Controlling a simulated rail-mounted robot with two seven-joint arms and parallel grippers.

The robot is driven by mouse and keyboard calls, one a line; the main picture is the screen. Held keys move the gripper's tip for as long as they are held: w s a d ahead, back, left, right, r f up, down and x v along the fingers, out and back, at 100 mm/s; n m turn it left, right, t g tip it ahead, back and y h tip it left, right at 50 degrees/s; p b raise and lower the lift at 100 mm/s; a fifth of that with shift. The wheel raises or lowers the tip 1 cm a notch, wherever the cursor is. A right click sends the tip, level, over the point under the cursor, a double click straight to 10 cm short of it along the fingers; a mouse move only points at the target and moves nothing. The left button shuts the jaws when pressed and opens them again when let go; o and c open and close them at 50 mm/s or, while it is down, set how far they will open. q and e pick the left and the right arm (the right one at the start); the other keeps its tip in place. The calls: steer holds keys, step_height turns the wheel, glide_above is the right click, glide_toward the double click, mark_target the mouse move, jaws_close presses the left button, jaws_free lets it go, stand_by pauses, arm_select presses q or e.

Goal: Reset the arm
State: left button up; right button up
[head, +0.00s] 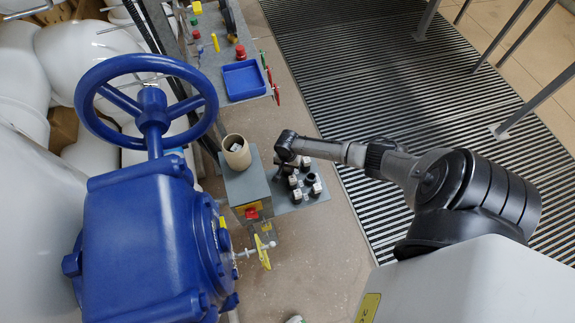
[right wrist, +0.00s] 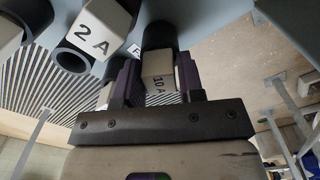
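My right gripper (head: 293,158) is over a small grey panel (head: 311,199) with several black sockets and pale labelled blocks. In the right wrist view its two dark purple fingers (right wrist: 158,85) stand on either side of a pale block marked 10 A (right wrist: 157,70), which sits at the mouth of a black socket. Whether the fingers press on the block cannot be told. A block marked 2 A (right wrist: 97,25) is at the upper left there. My left gripper is not in view.
A blue valve with a handwheel (head: 150,100) fills the left foreground. A blue tray (head: 244,80) lies beyond. Grated floor (head: 380,70) is clear at the upper right.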

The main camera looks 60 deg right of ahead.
steer(key=o, duration=0.9)
steer(key=shift+c, duration=0.2)
steer(key=shift+r, duration=0.1)
steer(key=shift+r+p, duration=0.5)
steer(key=shift+p, duration=0.2)
steer(key=shift+r+p, duration=1.75)
steer(key=shift+p, duration=0.4)
steer(key=shift+r+p, duration=1.45)
steer(key=shift+p, duration=0.3)
